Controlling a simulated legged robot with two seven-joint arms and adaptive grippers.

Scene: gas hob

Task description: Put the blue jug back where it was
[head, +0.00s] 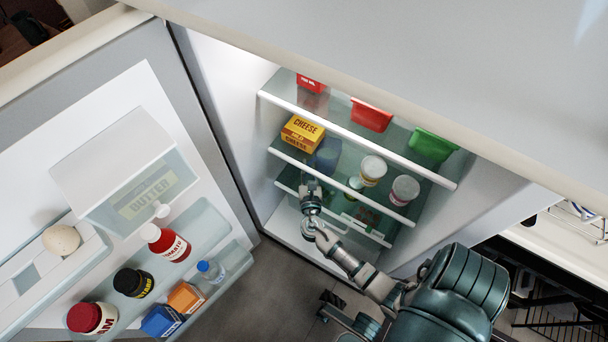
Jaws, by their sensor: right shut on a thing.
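The blue jug (326,154) is inside the open fridge, right of and just below the yellow cheese box (302,134). It is dim and partly hidden, so its outline and base are hard to make out. My right gripper (312,190) reaches into the fridge from the lower right. It is shut, with its fingers at the lower side of the jug, and the contact itself is small and unclear. I cannot tell whether the jug rests on the shelf. My left gripper is not in view.
Two pale tubs (373,170) and a small green-lidded jar (354,184) stand right of the jug. Red and green containers (432,146) are on the upper shelf (400,160). The open door (130,165) on the left holds bottles, jars, an egg and butter.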

